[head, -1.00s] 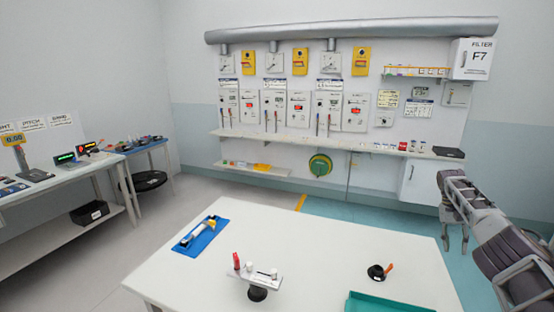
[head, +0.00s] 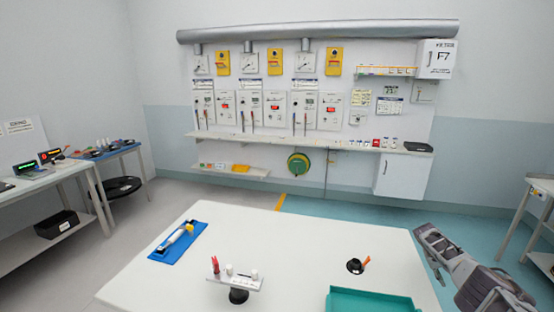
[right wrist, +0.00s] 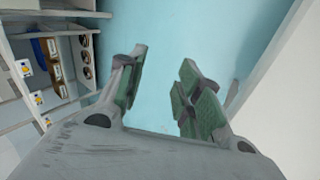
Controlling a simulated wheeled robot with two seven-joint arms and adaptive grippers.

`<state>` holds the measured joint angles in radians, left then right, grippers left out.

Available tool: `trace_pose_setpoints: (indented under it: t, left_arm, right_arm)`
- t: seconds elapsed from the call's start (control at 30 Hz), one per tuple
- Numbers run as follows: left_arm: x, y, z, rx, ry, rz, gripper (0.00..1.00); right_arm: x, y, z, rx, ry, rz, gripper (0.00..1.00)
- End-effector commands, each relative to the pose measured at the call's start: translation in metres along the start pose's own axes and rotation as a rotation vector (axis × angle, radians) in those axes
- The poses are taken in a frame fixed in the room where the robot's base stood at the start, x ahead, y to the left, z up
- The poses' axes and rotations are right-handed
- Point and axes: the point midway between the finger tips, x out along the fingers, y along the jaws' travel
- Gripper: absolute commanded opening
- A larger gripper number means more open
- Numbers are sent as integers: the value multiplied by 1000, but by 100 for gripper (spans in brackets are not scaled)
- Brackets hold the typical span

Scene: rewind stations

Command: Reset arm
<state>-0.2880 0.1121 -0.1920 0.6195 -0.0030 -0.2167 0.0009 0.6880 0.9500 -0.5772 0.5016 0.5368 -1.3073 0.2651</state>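My right arm comes in at the lower right of the head view, beside the right edge of the white table. Its gripper (head: 437,262) shows small and partly hidden there. In the right wrist view the right gripper (right wrist: 160,88) is open, its two green-padded fingers apart with nothing between them. Pale blue floor shows beyond the fingers. My left gripper is not in view.
The white table (head: 300,235) holds a blue mat (head: 160,255) with a white tool, a small stand (head: 236,284), a black round base (head: 355,266) and a teal tray (head: 345,297). Another table (head: 541,184) is at far right. A shelf unit (right wrist: 70,62) shows in the wrist view.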

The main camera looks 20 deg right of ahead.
Motion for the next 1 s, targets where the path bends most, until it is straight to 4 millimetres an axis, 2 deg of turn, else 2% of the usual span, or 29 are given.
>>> trace_pose_setpoints:
  t: [0.1,0.4,1.0]
  left_arm:
    - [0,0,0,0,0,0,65]
    - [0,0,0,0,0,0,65]
    - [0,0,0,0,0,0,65]
  right_arm:
    - [26,4,5,-47,42,35,35]
    - [81,16,18,-176,151,108,35]
    - [170,43,56,-491,351,219,35]
